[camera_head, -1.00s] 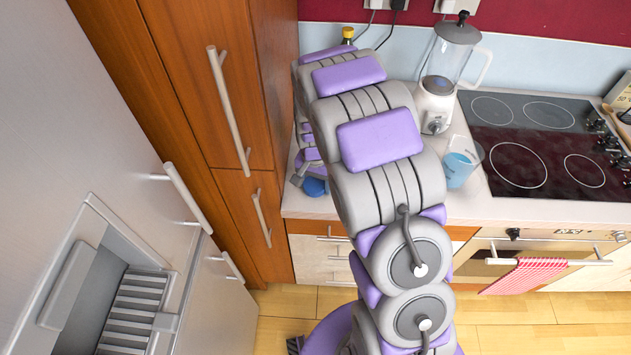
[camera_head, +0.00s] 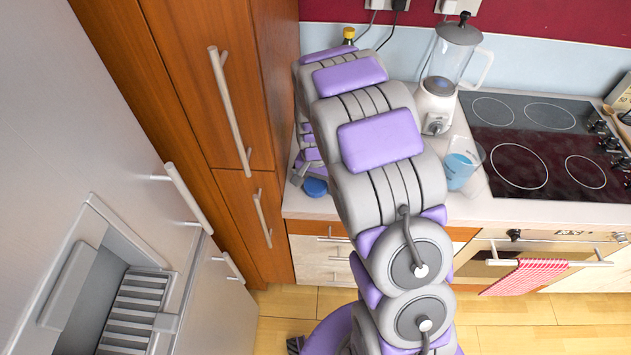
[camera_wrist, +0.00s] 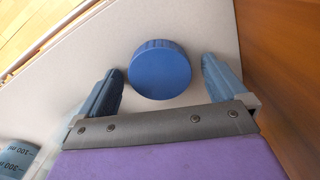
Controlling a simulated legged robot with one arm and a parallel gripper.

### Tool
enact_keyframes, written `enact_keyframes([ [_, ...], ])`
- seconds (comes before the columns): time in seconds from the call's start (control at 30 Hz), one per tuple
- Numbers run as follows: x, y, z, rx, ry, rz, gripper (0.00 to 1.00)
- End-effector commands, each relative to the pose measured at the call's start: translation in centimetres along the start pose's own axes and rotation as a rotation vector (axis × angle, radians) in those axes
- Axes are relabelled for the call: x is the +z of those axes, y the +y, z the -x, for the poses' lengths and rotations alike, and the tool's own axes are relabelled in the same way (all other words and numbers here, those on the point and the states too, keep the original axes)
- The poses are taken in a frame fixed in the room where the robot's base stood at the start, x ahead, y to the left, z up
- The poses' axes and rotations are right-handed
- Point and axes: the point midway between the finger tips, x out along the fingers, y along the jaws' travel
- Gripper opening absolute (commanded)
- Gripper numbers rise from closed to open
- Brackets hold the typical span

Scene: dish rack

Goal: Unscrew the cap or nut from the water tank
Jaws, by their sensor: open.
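The blue round cap (camera_wrist: 160,69) with a ridged side shows in the wrist view, on or just above the pale worktop. My gripper (camera_wrist: 163,78) is open, with one finger on each side of the cap and gaps between. In the head view the blue cap (camera_head: 315,187) is near the worktop's front left corner, beside my gripper (camera_head: 298,178), which is mostly hidden by my arm. No tank body shows under the cap. A clear cup with blue content and markings (camera_head: 459,168) stands to the right; a marked blue container (camera_wrist: 17,158) is at the wrist view's lower left.
A blender (camera_head: 440,90) stands behind the cup. The hob (camera_head: 535,150) is to the right. A tall wooden cabinet (camera_head: 215,130) closes off the left side of the worktop. A yellow-capped bottle (camera_head: 348,36) stands at the back.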

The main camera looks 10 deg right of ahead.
Motion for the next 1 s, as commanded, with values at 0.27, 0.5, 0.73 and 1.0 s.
enact_keyframes([
  [0.27, 0.1, 0.1, 2.5, -0.001, 0.002, 0.001, 1.0],
  [0.5, -0.1, 0.0, 7.8, -0.003, 0.007, 0.001, 1.0],
  [0.73, 0.0, 0.1, 12.8, -0.001, 0.002, 0.0, 1.0],
  [1.0, 0.0, 0.0, 16.7, -0.002, 0.002, 0.0, 1.0],
])
